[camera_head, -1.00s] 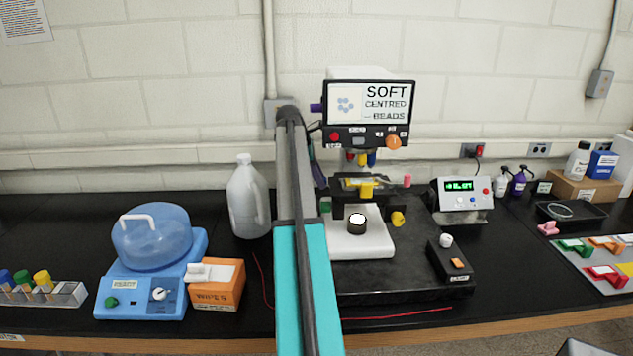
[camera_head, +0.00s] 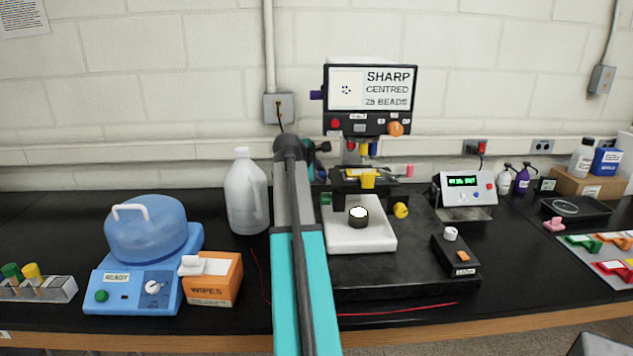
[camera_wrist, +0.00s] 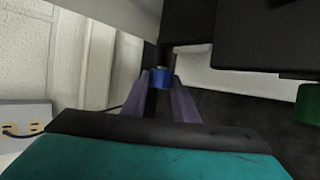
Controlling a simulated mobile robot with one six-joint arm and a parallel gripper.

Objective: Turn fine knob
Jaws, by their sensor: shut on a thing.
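In the wrist view, a small blue knob (camera_wrist: 160,79) sits under a dark block, between the purple fingertips of my gripper (camera_wrist: 159,84). The fingers are closed around it from both sides. I take it as the fine knob; no label on it is readable. In the head view, my arm stands upright in front of the left side of the microscope (camera_head: 372,122) and hides the gripper and this knob. The microscope's screen (camera_head: 371,89) reads SHARP, CENTRED, 25 BEADS, with a cluster of small dark dots.
A green knob (camera_wrist: 309,103) shows at the right edge of the wrist view. Yellow knobs (camera_head: 401,210) and a white stage base (camera_head: 372,238) are close to my arm. A white jug (camera_head: 246,195) stands left of it, and a small switch box (camera_head: 457,255) at right.

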